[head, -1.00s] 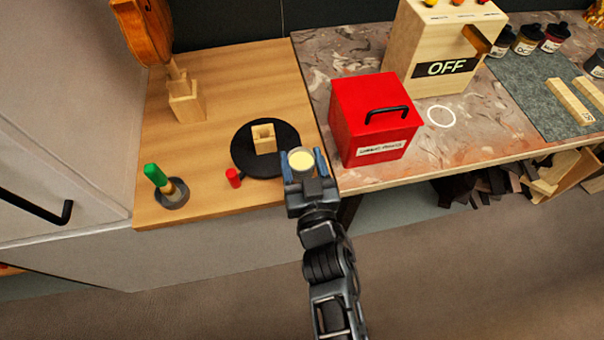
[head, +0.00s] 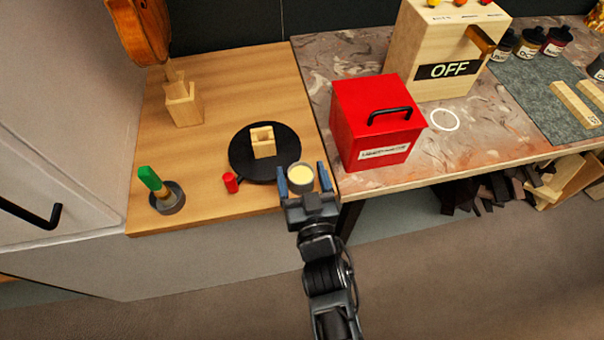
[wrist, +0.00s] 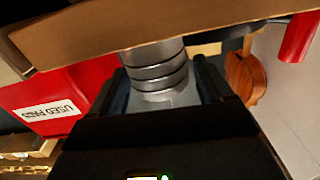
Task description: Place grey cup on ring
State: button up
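The grey cup (head: 301,178), pale yellow inside, stands near the front edge of the wooden bench top, right of the black round plate. In the upside-down wrist view the cup (wrist: 155,70) shows a ridged grey side, and the bench edge hides its base. My gripper (head: 303,178) is open with one finger on each side of the cup; small gaps show between fingers and cup. The white ring (head: 445,120) lies flat and empty on the marbled bench top, right of the red box.
The red box (head: 377,125) with a black handle stands between cup and ring. The wooden box marked OFF (head: 445,70) is behind the ring. A black round plate (head: 283,165) with a wooden block (head: 263,143) and a small red cylinder (head: 230,183) are left of the cup.

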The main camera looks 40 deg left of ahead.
jog(key=shift+o, duration=0.5)
jog(key=shift+r, duration=0.25)
jog(key=p+v, duration=0.2)
jog(key=v, duration=1)
jog(key=shift+f, duration=0.1)
